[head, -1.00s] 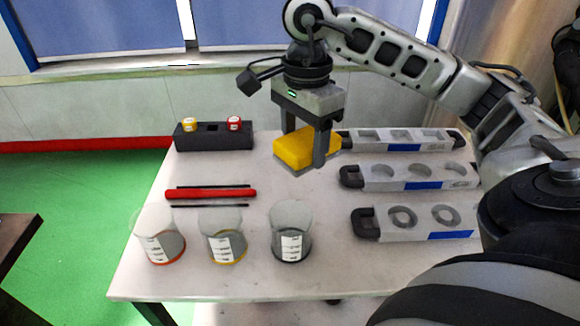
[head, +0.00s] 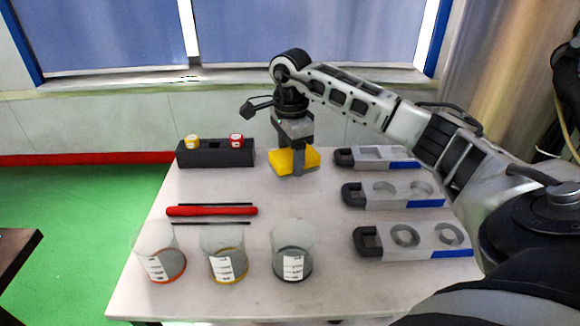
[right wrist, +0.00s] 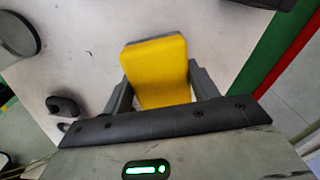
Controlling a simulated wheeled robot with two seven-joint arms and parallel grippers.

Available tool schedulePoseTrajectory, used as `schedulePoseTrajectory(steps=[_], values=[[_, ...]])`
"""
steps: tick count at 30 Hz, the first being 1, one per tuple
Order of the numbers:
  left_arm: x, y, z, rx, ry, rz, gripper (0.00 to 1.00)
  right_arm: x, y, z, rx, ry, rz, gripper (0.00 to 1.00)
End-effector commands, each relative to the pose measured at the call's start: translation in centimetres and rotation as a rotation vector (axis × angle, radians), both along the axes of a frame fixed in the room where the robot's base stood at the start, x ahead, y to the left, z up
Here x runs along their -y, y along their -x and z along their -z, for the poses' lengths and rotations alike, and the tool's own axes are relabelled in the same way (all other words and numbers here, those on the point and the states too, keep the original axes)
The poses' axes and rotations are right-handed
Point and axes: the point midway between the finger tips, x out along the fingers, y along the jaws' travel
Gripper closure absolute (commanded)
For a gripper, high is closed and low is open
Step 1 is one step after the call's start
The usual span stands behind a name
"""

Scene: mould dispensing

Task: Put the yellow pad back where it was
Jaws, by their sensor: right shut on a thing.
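The yellow pad (head: 281,161) is a flat yellow block at the back middle of the table in the head view. My right gripper (head: 291,166) is shut on it, one finger on each side, the near finger covering part of the pad. My left gripper is not in view.
A black holder (head: 215,157) with a yellow-capped and a red-capped item stands left of the pad. Grey moulds (head: 352,194) lie to the right. A red bar (head: 210,211) and three beakers (head: 293,240) are nearer. The table (head: 310,205) is bare between pad and beakers.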

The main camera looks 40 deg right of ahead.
Motion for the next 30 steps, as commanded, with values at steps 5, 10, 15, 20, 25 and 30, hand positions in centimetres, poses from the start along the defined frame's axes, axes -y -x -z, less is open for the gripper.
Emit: schedulePoseTrajectory(steps=[5, 10, 15, 20, 25, 30], values=[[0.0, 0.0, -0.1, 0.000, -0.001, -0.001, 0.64, 0.2, -0.5, 1.4, -0.004, 0.001, -0.001, 0.62], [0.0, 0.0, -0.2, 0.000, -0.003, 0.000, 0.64, 0.2, -0.5, 3.7, -0.002, 0.000, 0.000, 0.62], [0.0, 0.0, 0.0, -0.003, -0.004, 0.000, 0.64, 0.3, -0.5, 3.8, 0.001, 0.001, 0.000, 0.62], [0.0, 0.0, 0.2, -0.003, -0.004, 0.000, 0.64, 0.3, -0.5, 4.1, 0.000, 0.001, 0.000, 0.62], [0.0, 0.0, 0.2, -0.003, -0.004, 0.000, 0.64, 0.3, -0.5, 4.1, 0.000, 0.001, 0.000, 0.19], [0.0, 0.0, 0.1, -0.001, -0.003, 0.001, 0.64, 0.3, -0.5, 4.1, 0.000, 0.001, 0.000, 0.19]])
